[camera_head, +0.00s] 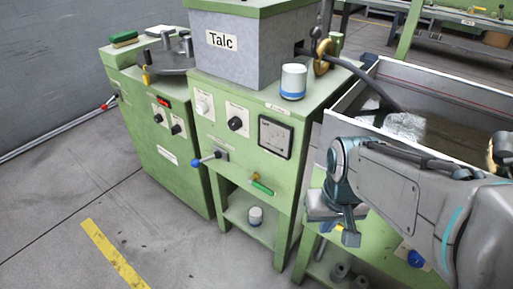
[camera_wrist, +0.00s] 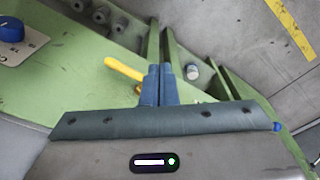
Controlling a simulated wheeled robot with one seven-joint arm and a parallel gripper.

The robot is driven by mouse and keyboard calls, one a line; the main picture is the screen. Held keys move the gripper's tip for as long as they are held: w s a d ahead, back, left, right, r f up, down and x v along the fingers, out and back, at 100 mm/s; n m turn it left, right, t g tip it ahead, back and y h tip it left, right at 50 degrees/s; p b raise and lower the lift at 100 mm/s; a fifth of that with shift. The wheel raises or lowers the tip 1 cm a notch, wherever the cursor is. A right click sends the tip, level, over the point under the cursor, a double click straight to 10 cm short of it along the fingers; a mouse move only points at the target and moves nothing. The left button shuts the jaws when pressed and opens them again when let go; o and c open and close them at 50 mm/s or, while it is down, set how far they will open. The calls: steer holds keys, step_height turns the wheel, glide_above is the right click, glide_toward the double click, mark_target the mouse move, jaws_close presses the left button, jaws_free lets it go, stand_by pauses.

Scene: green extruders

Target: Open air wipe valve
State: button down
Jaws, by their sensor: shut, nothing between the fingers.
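A yellow valve handle (camera_wrist: 124,69) sticks out from a green machine front in the wrist view, and I take it to be the air wipe valve. No label on it is readable. My gripper (camera_wrist: 158,72) is shut and empty, its blue fingers together just right of the handle. The handle's right end reaches close to the left finger; I cannot tell whether they touch. The valve's body is partly hidden behind the fingers. In the head view my gripper (camera_head: 345,229) hangs before the green trough stand, with a small yellow piece (camera_head: 351,240) at its tips.
A blue knob (camera_wrist: 12,29) on a plate is left of the handle. The Talc machine (camera_head: 235,52) stands left of my arm, with a blue-tipped lever (camera_head: 197,163) and a green-handled valve (camera_head: 262,187) projecting. The trough (camera_head: 455,95) is behind my arm. Floor is free at lower left.

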steer(key=w+a+f+n+g+h+b, duration=0.1)
steer(key=w+a+f+n+g+h, duration=0.15)
steer(key=f+n+h, duration=0.4)
steer(key=w+a+f+n+g+h+b, duration=0.1)
steer(key=w+a+f+n+h, duration=0.2)
steer(key=f+n+h, duration=0.4)
steer(key=w+a+f+n+t+h, duration=0.1)
steer(key=a+f+n+t, duration=0.4)
steer(key=t, duration=0.6)
steer(key=w+a+f+n+t, duration=0.2)
steer(key=a+f+n+t, duration=0.2)
steer(key=a+n+t, duration=0.5)
steer(key=shift+a+f+n+t+h, duration=0.35)
steer(key=shift+a+t, duration=0.6)
steer(key=shift+a, duration=0.05)
steer(key=shift+w+d, duration=0.1)
steer(key=shift+w, duration=0.05)
steer(key=b, duration=0.3)
glide_toward(261, 187)
steer(key=d+x, duration=0.1)
steer(key=x, duration=0.5)
steer(key=shift+f, duration=0.35)
